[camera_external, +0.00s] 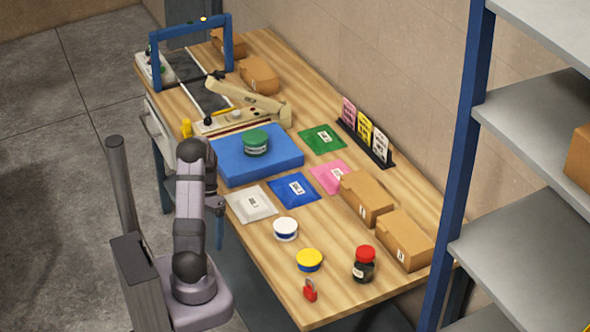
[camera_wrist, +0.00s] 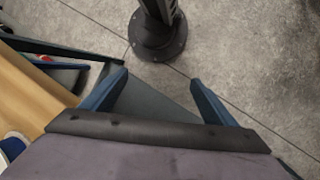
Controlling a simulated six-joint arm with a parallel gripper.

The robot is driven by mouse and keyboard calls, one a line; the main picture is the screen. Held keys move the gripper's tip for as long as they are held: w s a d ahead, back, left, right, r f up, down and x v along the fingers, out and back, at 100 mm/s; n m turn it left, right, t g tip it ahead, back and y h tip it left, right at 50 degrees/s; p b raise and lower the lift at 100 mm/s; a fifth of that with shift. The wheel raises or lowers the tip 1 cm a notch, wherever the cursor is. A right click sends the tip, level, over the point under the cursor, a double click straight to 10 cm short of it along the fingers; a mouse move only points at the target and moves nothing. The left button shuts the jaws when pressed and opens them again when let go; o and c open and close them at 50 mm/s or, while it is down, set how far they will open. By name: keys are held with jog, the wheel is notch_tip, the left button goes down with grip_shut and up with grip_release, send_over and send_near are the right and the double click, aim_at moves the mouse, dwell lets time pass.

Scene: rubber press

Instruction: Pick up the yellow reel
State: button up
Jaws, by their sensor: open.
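The yellow reel (camera_external: 309,260), a short round thing with a yellow top and a blue band on its side, lies flat on the near part of the wooden table (camera_external: 345,285). My gripper (camera_wrist: 157,80) is open and empty in the wrist view, its two blue fingers spread apart over the grey floor. In the external view my arm stands upright at the table's left edge, away from the reel; the fingers cannot be made out there. The reel cannot be identified in the wrist view.
A white reel (camera_external: 286,229) is behind the yellow one, a red padlock (camera_external: 310,291) in front, and a red-lidded jar (camera_external: 364,263) to its right. Brown boxes (camera_external: 405,241) line the right edge. A blue slab (camera_external: 285,172) bears a green-topped tub (camera_external: 256,142). Shelving (camera_external: 530,210) stands at right.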

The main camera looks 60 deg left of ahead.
jog(key=w+d+r+n+t+h+p, duration=0.2)
jog(key=w+d+r+t+h+p, duration=0.2)
jog(key=w+d+r, duration=0.5)
jog(key=w+d+r+n+t+h+p, duration=0.25)
jog(key=w+d+r+t, duration=0.35)
jog(key=d+r, duration=0.5)
jog(key=n+t, duration=0.2)
jog(key=n, duration=1.6)
send_near(302, 257)
jog(key=x, duration=0.5)
jog(key=shift+r+b, duration=0.1)
jog(key=shift+b, duration=0.2)
jog(key=shift+d+f, duration=0.1)
jog(key=shift+f, duration=0.15)
jog(key=shift+p+x, duration=0.35)
jog(key=shift+x, duration=0.4)
jog(key=shift+w+d+f, duration=0.1)
jog(key=shift+w+d, duration=0.1)
jog(key=shift+w, duration=0.05)
jog(key=shift+w+d+p, duration=0.35)
jog(key=shift+d+p, duration=0.1)
jog(key=shift+p, duration=0.05)
jog(key=p+x, duration=0.1)
jog(key=x, duration=0.2)
jog(key=shift+w+d+f+y+p, duration=0.25)
jog(key=shift+w+f+p, duration=0.1)
